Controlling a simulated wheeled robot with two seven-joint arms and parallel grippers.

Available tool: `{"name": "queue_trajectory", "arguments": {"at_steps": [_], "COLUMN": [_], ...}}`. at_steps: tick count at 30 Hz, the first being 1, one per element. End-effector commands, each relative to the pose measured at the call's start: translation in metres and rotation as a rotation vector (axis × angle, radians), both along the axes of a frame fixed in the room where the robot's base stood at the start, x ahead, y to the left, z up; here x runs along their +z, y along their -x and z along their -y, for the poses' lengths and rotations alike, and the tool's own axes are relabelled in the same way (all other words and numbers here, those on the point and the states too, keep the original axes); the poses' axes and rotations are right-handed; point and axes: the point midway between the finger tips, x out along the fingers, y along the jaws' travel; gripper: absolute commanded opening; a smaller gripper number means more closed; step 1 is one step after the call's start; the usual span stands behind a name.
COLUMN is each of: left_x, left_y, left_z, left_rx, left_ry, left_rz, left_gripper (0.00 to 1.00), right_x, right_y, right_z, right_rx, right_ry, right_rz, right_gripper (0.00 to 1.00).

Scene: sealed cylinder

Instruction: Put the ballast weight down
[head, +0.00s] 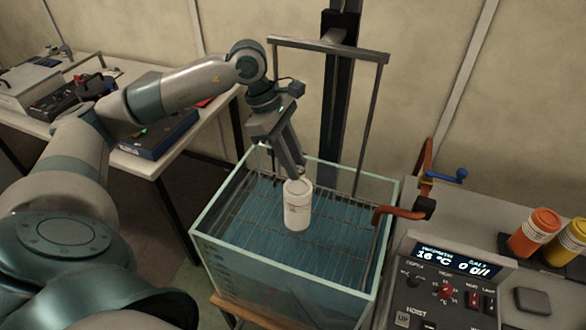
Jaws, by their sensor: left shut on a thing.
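My left gripper (298,173) points down over the glass tank and is shut at the top of a white labelled cylinder (297,213). The cylinder is upright, above or on the wire rack (262,225) in the tank; I cannot tell whether its base touches the rack. The fingers hide part of its top. I see no separate thing that is clearly a ballast weight, and I cannot tell whether the white cylinder is it. My right gripper is not in view.
The glass tank (215,250) has blue liquid under the rack. A grey hoist frame (325,47) rises behind it. An orange-brown pipe (400,213) reaches over its right rim. A control panel (445,285), an orange jar (535,232) and a yellow jar (568,243) are at right.

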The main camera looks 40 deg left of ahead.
Motion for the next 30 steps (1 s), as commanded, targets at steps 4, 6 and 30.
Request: {"name": "queue_trajectory", "arguments": {"at_steps": [4, 6, 30], "left_x": [-0.001, -0.001, -0.041], "left_y": [0.001, 0.001, 0.001], "left_z": [-0.002, -0.002, -0.001], "left_rx": [-0.001, -0.001, -0.001], "left_ry": [0.0, 0.001, 0.001], "left_rz": [0.001, 0.002, 0.002], "left_gripper": [0.0, 0.0, 0.0], "right_x": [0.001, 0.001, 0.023], "right_y": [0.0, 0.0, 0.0], "right_z": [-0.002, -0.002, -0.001], "right_rx": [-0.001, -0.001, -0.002], "right_ry": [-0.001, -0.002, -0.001], "right_rz": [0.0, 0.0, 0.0], "right_gripper": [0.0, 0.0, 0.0]}}
